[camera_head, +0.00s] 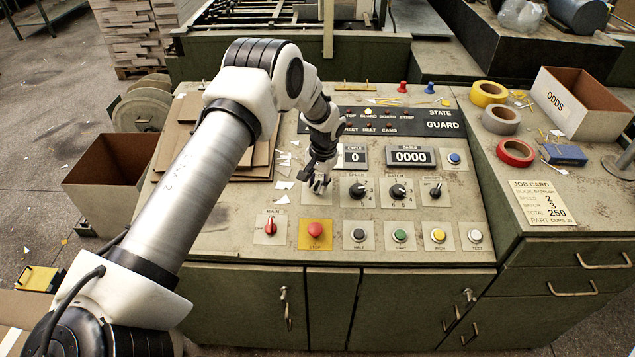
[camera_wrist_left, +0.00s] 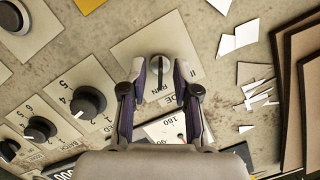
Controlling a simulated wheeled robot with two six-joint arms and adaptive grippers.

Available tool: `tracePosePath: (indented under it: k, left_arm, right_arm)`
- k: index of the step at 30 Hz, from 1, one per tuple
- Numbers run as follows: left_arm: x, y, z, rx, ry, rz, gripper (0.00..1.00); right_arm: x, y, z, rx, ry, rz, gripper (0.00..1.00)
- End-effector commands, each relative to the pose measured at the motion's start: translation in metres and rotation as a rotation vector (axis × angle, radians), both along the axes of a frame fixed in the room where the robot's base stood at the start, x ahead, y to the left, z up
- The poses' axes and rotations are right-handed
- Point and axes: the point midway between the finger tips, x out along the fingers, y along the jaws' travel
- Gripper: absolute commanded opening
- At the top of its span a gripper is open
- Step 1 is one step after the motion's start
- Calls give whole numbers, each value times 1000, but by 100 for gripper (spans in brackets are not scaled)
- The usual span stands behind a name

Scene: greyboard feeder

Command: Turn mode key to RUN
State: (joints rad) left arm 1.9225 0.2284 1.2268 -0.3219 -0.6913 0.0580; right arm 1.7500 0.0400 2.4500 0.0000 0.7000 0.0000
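The mode key (camera_wrist_left: 158,67) is a small dark key in a round metal lock on a cream plate (camera_wrist_left: 150,40) in the left wrist view. The plate's lettering is partly covered, with "DE" showing beside the fingers. My left gripper (camera_wrist_left: 159,76) is open, with one finger on each side of the key; I cannot tell whether either touches it. In the head view my left gripper (camera_head: 318,182) hangs over the console left of the speed knob (camera_head: 357,190) and hides the key. My right gripper is not in view.
Below the gripper are a red main switch (camera_head: 270,227) and a red stop button (camera_head: 314,229). The batch knob (camera_head: 398,190) and another small knob (camera_head: 436,190) sit to the right. Paper scraps (camera_head: 284,185) and greyboard sheets (camera_head: 240,160) lie on the left.

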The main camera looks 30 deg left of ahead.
Motion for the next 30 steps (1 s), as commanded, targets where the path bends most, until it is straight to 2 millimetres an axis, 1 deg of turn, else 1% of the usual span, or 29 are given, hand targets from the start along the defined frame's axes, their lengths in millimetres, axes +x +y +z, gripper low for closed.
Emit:
tracePosePath:
  k: [2,5,8,9,13,15,18,21,30]
  left_arm:
    - [1,0,4,0,-1,0,30]
    - [1,-2,18,0,-4,0,30]
    - [2,-5,41,0,-4,0,30]
    - [2,-6,51,0,-5,0,30]
    - [2,-11,85,0,-3,0,30]
    - [2,-13,99,0,-2,0,30]
    - [2,-15,113,0,-1,-1,30]
    - [1,-15,118,0,2,-1,30]
    - [1,-15,118,0,2,-1,30]
  right_arm:
    - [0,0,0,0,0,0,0]
    - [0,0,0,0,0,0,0]
    - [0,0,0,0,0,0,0]
    - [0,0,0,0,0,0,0]
    - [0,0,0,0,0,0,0]
    - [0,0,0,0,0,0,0]
    - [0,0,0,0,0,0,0]
    - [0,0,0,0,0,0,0]
    - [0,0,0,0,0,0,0]
